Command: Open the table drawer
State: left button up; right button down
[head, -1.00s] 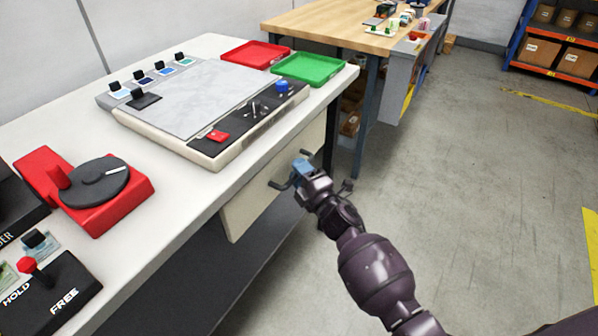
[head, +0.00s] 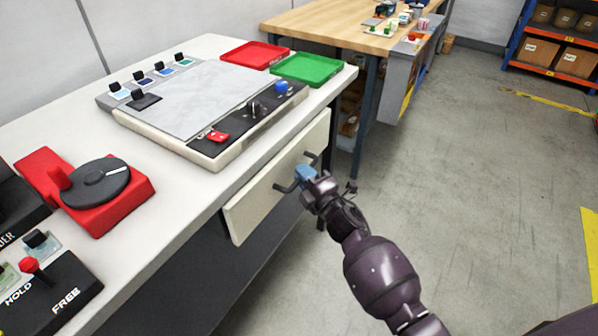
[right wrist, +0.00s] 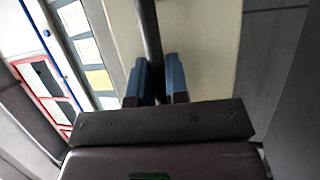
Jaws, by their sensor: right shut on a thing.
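The table drawer (head: 257,203) has a cream front under the edge of the white table (head: 122,208). Its front stands a little out from the table. A dark bar handle (head: 284,188) is on the drawer front, and it also shows in the right wrist view (right wrist: 150,35). My right gripper (head: 303,173) is shut on the handle, with its blue fingertips on either side of the bar in the right wrist view (right wrist: 157,82). The inside of the drawer is hidden in the head view. My left gripper is not in view.
On the table stand a grey panel unit (head: 185,105), a red tray (head: 255,54), a green tray (head: 306,69) and a red dial device (head: 85,190). A wooden workbench (head: 330,22) stands behind. The floor (head: 480,200) to the right is clear.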

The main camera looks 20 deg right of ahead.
jog(key=s+d+p, duration=0.2)
jog(key=s+d, duration=0.7)
jog(key=s, duration=0.3)
jog(key=s+d+p, duration=0.2)
jog(key=s+d, duration=0.7)
jog(key=s, duration=0.3)
jog(key=shift+d, duration=0.4)
jog(key=c, duration=1.1)
grip_release()
jog(key=shift+c, duration=0.2)
jog(key=shift+s, duration=0.1)
jog(key=v, duration=1)
jog(key=shift+s, duration=0.35)
jog(key=shift+d, duration=0.1)
